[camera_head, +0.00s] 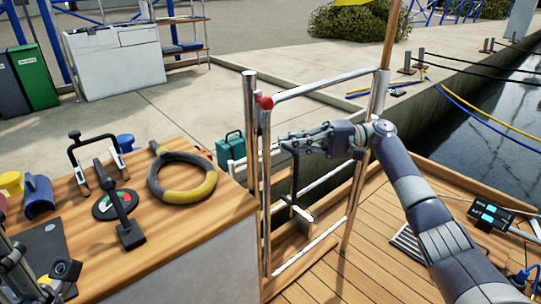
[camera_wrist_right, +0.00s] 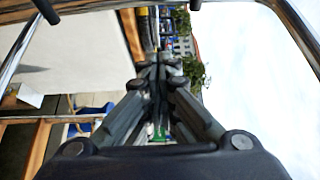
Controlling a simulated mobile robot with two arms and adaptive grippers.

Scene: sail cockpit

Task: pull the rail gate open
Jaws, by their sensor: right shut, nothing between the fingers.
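The rail gate (camera_head: 267,200) is a shiny steel tube frame in the middle of the head view. Its left upright stands close beside a steel post (camera_head: 249,95), with a red knob (camera_head: 265,102) near the top. A dark upright bar (camera_head: 294,175) shows inside the frame, below my fingers. My right gripper (camera_head: 284,139) is shut and empty, pointing left across the gate below its top rail; contact with the gate cannot be told. Its closed fingers show in the right wrist view (camera_wrist_right: 158,62). Dark parts at the lower left appear to be my left gripper (camera_head: 52,276), its jaws unclear.
Planked deck (camera_head: 370,250) lies to the right.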

